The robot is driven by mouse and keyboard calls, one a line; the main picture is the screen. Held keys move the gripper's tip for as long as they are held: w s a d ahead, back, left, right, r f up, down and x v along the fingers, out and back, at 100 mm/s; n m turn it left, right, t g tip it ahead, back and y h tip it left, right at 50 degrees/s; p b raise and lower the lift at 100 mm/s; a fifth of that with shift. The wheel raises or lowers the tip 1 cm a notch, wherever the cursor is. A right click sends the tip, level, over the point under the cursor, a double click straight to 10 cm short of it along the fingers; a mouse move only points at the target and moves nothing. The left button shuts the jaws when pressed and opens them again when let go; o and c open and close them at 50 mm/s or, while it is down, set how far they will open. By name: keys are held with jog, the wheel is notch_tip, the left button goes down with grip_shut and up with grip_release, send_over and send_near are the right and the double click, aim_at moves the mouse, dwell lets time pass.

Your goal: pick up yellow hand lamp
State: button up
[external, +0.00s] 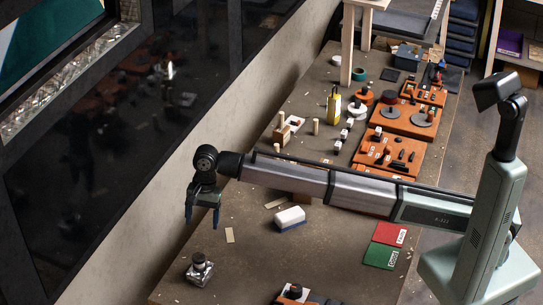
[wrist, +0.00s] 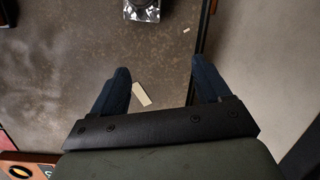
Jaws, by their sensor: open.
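A yellow upright object (external: 334,106), which looks like the hand lamp, stands on the far part of the bench in the external view. It is beyond my arm, near the wall side. My gripper (external: 203,219) hangs pointing down over the near left part of the bench, well apart from the lamp. In the wrist view my gripper (wrist: 161,80) shows two dark blue fingers spread apart with nothing between them. The lamp does not show in the wrist view.
A glass-and-metal jar (external: 199,269) stands below my gripper; it also shows in the wrist view (wrist: 141,9). A white-and-blue block (external: 290,218) lies nearby. Red and green pads (external: 380,255) lie right. Orange trays (external: 388,152) and small wooden pieces (external: 315,127) crowd the far bench.

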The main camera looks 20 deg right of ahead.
jog(key=w+d+f+m+t+y, duration=0.1)
jog(key=w+d+f+m+y, duration=0.15)
jog(key=w+d, duration=0.8)
jog(key=w+d+f+m+t+y, duration=0.1)
jog(key=w+d+m+y, duration=0.25)
jog(key=w+d, duration=0.65)
jog(key=w+d+f+m+y, duration=0.1)
jog(key=w+d+m+y, duration=0.25)
jog(key=w+d, duration=0.6)
jog(key=m+t+h, duration=0.2)
jog(key=m+t, duration=1.2)
send_near(339, 98)
jog(key=x, duration=0.8)
jog(key=shift+d+f, duration=0.1)
jog(key=shift+r+x, duration=0.2)
jog(key=shift+x, duration=1.3)
jog(key=shift+r+x, duration=0.2)
jog(key=shift+x, duration=1.3)
jog(key=shift+s+t, duration=0.1)
jog(key=shift+t, duration=0.2)
grip_shut()
